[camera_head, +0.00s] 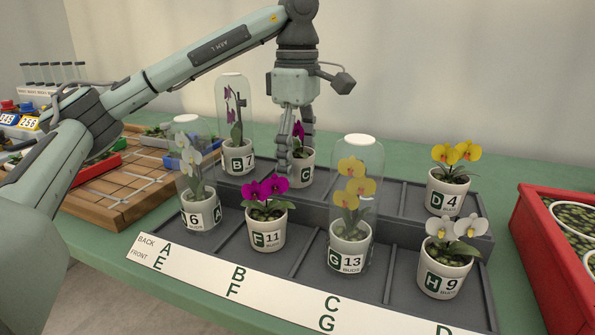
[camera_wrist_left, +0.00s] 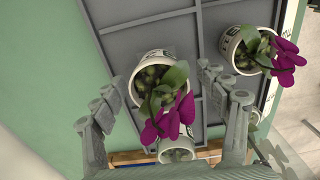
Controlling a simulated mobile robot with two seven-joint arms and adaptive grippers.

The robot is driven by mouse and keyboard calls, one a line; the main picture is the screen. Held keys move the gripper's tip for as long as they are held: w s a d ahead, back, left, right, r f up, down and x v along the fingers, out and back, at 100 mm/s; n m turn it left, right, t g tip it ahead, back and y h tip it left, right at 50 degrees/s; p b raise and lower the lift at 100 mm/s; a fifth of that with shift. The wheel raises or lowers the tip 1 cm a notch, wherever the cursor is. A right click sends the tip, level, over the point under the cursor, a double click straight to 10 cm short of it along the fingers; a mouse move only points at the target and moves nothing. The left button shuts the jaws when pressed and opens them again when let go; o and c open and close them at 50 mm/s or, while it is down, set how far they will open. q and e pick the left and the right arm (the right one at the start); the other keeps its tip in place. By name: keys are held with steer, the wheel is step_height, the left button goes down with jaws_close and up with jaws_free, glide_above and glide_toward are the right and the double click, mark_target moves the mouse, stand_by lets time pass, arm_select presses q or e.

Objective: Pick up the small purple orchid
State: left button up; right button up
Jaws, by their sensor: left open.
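My left gripper (camera_head: 295,150) points down over this pot, jaws open. My right gripper is not in view.
Clear covers also enclose the white orchid (camera_head: 200,215) at left and yellow orchid G 13 (camera_head: 349,250). Uncovered D 4 (camera_head: 447,196) and H 9 (camera_head: 445,275) stand right. A red crate (camera_head: 535,240) is at far right.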

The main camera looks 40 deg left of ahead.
arm_select(q)
steer(key=c, duration=1.4)
steer(key=shift+r, duration=0.15)
